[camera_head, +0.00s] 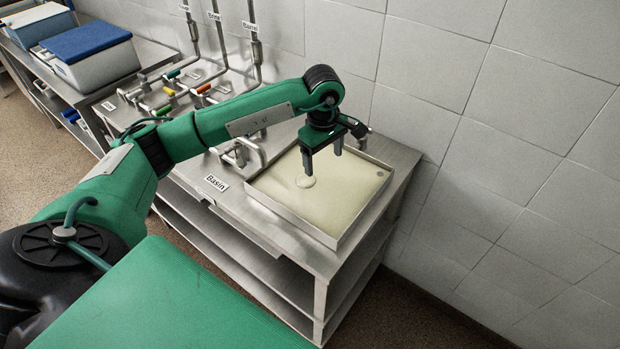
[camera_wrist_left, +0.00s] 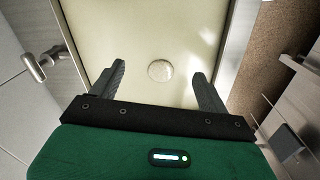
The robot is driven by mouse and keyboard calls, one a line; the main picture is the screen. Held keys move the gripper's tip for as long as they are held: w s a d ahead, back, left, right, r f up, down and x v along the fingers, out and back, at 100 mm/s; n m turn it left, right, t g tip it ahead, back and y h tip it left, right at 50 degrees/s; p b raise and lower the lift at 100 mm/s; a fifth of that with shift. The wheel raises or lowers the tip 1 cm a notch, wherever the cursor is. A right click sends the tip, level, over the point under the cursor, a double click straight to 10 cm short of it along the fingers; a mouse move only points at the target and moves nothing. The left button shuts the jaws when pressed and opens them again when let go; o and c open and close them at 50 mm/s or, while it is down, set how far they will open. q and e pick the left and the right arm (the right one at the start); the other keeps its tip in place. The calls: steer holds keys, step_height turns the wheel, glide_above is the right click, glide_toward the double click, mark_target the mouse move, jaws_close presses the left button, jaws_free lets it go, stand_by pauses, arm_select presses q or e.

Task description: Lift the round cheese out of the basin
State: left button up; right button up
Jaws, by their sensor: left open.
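The basin (camera_head: 256,191) is a shallow square metal tray set in the steel counter, filled with cloudy pale yellow liquid. The round cheese (camera_head: 305,181) shows as a small pale disc at the liquid's surface; how much of it lies below is hidden. It also shows in the left wrist view (camera_wrist_left: 160,70), ahead of and between the two fingers. My left gripper (camera_head: 323,166) is open and points down over the basin, with nothing between its fingers. It also shows in the left wrist view (camera_wrist_left: 163,82). My right gripper is out of view.
A tiled wall (camera_head: 490,150) rises close behind and right. A blue-lidded box (camera_head: 92,55) stands far left.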

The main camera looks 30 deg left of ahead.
arm_select(q)
steer(key=a+r+y, duration=0.1)
steer(key=a+y, duration=0.1)
steer(key=a, duration=0.1)
steer(key=p, duration=0.2)
glide_above(306, 179)
steer(key=d, duration=0.2)
steer(key=f, duration=0.6)
steer(key=shift+s+a+f, duration=0.2)
steer(key=shift+s+f, duration=0.05)
steer(key=shift+f, duration=0.15)
steer(key=shift+f+p, duration=0.3)
steer(key=shift+f, duration=0.3)
steer(key=shift+a+f+p, duration=0.3)
steer(key=shift+f+p, duration=0.25)
steer(key=shift+p, duration=0.1)
steer(key=f, duration=0.1)
steer(key=f+p, duration=0.1)
steer(key=f, duration=0.1)
steer(key=shift+w+a+f+p, duration=0.15)
steer(key=shift+a+p, duration=0.15)
steer(key=shift+a, duration=0.1)
steer(key=shift+f, duration=0.4)
steer(key=shift+c, duration=0.5)
